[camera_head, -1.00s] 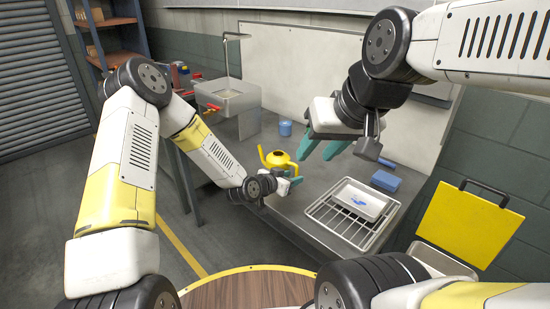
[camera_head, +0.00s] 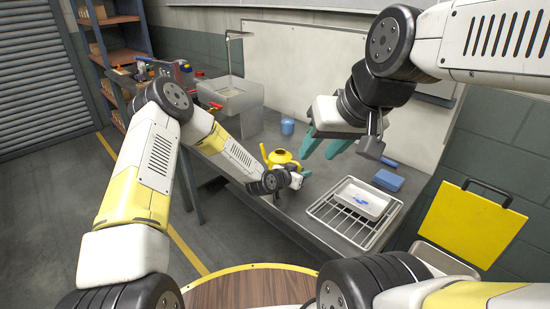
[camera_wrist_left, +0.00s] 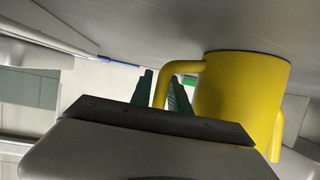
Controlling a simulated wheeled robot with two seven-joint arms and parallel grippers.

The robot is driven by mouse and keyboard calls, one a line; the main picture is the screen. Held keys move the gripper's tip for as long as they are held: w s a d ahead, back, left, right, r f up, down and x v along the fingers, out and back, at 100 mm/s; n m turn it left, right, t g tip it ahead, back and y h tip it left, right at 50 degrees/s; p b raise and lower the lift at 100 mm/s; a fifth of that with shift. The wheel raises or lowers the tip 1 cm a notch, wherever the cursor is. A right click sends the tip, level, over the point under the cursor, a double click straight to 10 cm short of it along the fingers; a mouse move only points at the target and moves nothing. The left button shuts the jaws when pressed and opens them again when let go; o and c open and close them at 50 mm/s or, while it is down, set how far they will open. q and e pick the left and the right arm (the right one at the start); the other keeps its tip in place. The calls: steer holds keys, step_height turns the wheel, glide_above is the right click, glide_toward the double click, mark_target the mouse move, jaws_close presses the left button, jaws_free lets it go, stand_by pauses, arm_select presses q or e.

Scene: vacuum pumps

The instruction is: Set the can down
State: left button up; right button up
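The yellow can (camera_head: 284,160), with a spout and a handle, is upright at the grey bench's (camera_head: 300,212) front left part. In the left wrist view the can (camera_wrist_left: 240,95) appears upside down, its base meeting the grey surface with no clear gap. My left gripper (camera_head: 302,173) is at the can's right side. In the left wrist view its dark green fingers (camera_wrist_left: 163,92) stand on both sides of the can's handle, closed on it. My right gripper (camera_head: 322,148) is open and empty, raised over the bench.
A wire rack (camera_head: 342,223) with a white tray (camera_head: 361,199) lies right of the can. A blue box (camera_head: 388,180) and a blue cup (camera_head: 287,127) stand farther back. A sink (camera_head: 232,101) is at the back left. A yellow-lidded case (camera_head: 468,228) is at right.

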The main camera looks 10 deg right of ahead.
arm_select(q)
jaws_close()
stand_by(1.1)
